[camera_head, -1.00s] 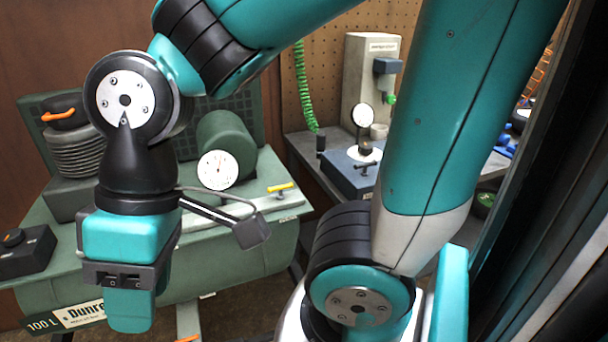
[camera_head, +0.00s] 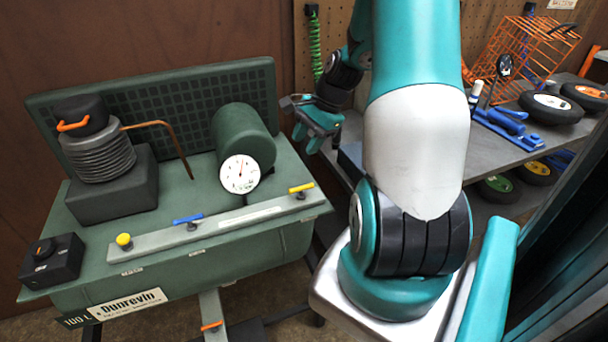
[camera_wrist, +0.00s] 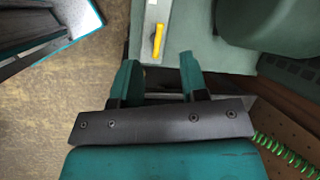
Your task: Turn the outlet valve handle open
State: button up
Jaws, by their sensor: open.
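A yellow lever handle (camera_head: 301,188) sits at the right end of a pale rail (camera_head: 150,247) on the green compressor's front top edge. A blue lever handle (camera_head: 188,219) sits near the rail's middle. No readable label shows which is the outlet valve's. My gripper (camera_head: 305,141) is open and empty, above and to the right of the yellow handle in the head view. In the wrist view my two fingers (camera_wrist: 159,62) are spread, and the yellow handle (camera_wrist: 158,41) shows just past the fingertips, between their lines, apart from them. The rail's left part is out of the wrist view.
A round gauge (camera_head: 240,174) fronts a green cylinder behind the rail. A ribbed pump with an orange lever (camera_head: 73,126) and a black switch box (camera_head: 51,262) stand at left. A grey bench (camera_head: 520,144) with wheels and an orange basket is at right. A green coiled hose (camera_wrist: 285,153) hangs nearby.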

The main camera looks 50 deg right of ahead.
jog(key=s+d+f+m, duration=0.2)
jog(key=s+d+m, duration=0.2)
jog(key=d, duration=0.2)
jog(key=p, duration=0.4)
send_near(304, 187)
jog(key=shift+t, duration=0.3)
jog(key=x, duration=1)
jog(key=shift+s+f, duration=0.1)
jog(key=shift+s, duration=0.1)
jog(key=shift+c, duration=0.4)
grip_shut()
